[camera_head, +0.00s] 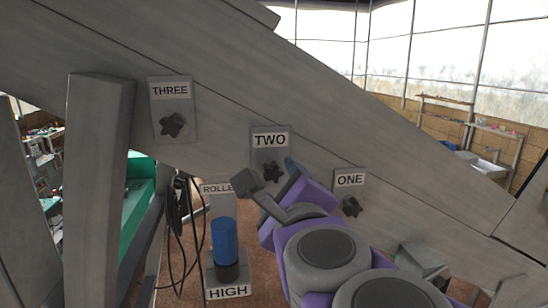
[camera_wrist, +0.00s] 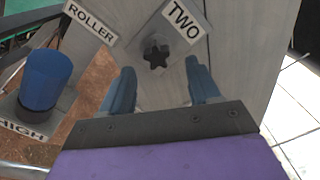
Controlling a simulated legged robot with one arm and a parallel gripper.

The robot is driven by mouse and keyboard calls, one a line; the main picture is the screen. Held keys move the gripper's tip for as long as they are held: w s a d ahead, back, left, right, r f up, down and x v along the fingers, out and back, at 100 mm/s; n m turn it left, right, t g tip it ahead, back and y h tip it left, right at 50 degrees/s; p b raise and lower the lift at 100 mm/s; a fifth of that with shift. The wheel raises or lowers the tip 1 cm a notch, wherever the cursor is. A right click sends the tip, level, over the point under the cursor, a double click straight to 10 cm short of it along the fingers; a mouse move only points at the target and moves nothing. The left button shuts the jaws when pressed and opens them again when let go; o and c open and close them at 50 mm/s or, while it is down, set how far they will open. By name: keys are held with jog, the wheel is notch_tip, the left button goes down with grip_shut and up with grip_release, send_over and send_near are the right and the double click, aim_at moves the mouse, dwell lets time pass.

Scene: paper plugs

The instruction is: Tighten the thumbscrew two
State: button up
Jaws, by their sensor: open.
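Thumbscrew two (camera_head: 271,172) is a dark star-shaped knob on a grey plate under the label TWO (camera_head: 269,140), fixed to the sloping grey beam. It also shows in the wrist view (camera_wrist: 156,54), just beyond my fingertips and between their lines. My gripper (camera_head: 268,177) is open in front of the knob, with one finger on each side of it in the head view. In the wrist view my gripper (camera_wrist: 160,80) has its blue fingers apart with nothing between them. I cannot tell whether either finger touches the knob.
Thumbscrew three (camera_head: 172,125) is up the beam to the left. Thumbscrew one (camera_head: 351,207) is down to the right, close beside my arm. A blue roller (camera_head: 226,242) stands below left over a HIGH label (camera_head: 228,292). Black cables (camera_head: 180,215) hang left of it.

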aim_at(274, 175)
jog(key=shift+s+a+f+n, duration=0.1)
jog(key=shift+n, duration=0.6)
jog(key=shift+a, duration=0.1)
jog(key=shift+b+x, duration=0.4)
jog(key=shift+x, duration=1.65)
jog(key=c, duration=1)
